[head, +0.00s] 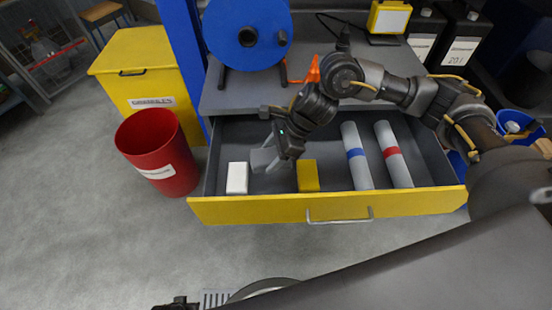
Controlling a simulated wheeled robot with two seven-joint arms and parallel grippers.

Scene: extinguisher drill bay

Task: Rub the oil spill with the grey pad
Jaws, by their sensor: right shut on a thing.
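My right gripper (276,151) reaches down into the open drawer and is shut on the grey pad (263,159). The pad is at the drawer's left part, between a white block and a yellow block; I cannot tell whether it touches the drawer floor. The gripper hides part of it. A small dark piece at the bottom edge looks like my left gripper (178,304), mostly cut off, so its jaws cannot be read. I do not see an oil spill in this view.
The yellow-fronted drawer (260,210) also holds a white block (237,178), a yellow block (308,176) and two grey rolls, blue-banded (356,155) and red-banded (393,154). A red bin (158,152) stands left, before a yellow chest (150,75). A blue reel (248,35) stands above.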

